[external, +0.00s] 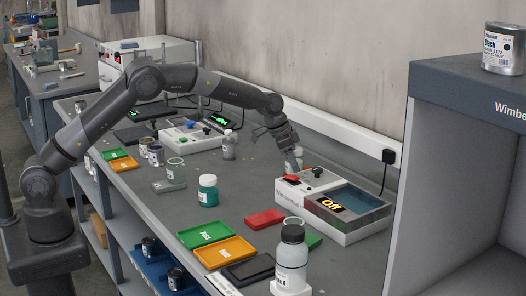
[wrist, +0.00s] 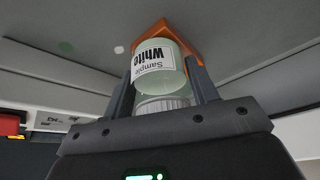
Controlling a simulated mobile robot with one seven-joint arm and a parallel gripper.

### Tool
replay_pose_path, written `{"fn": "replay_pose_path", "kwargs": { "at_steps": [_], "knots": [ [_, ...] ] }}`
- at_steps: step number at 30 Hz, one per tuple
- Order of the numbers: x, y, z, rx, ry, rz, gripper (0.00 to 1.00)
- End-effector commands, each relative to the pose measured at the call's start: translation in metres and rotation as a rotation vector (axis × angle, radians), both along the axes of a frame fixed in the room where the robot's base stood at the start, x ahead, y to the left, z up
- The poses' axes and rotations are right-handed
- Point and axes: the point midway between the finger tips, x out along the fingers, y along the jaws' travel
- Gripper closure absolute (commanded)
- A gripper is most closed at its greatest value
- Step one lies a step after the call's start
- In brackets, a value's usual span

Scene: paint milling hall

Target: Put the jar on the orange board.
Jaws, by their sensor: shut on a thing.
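A pale green-white jar (wrist: 158,62) labelled "Sample White" is between the fingers of my gripper (wrist: 163,82) in the wrist view. My gripper is shut on it, with the ribbed lid towards the wrist camera. An orange surface (wrist: 185,42) shows just beyond the jar, mostly hidden by it. I cannot tell whether they touch. In the external view my gripper (external: 292,165) is low at the back of the bench, behind the grey instrument, and the jar is hard to make out. An orange board (external: 224,252) lies at the front beside a green one; another orange board (external: 125,164) lies farther left.
The grey instrument (external: 345,228) with an "Off" display stands close to my gripper.

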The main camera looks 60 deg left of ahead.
Motion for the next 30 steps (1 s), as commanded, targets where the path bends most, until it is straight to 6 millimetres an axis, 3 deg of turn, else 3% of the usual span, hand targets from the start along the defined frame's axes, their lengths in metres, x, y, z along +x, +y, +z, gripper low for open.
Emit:
{"fn": "replay_pose_path", "kwargs": {
  "at_steps": [1, 2, 9, 20, 30],
  "knots": [
    [0.000, 0.000, -0.002, 0.001, 0.001, 0.000, 0.73],
    [0.000, 0.000, -0.002, 0.001, 0.001, 0.000, 0.44],
    [0.000, 0.000, -0.002, 0.001, 0.001, 0.000, 0.25],
    [-0.002, 0.001, 0.008, -0.001, -0.001, 0.001, 0.25],
    [-0.024, 0.015, 0.071, -0.001, -0.003, 0.001, 0.25]
  ]
}}
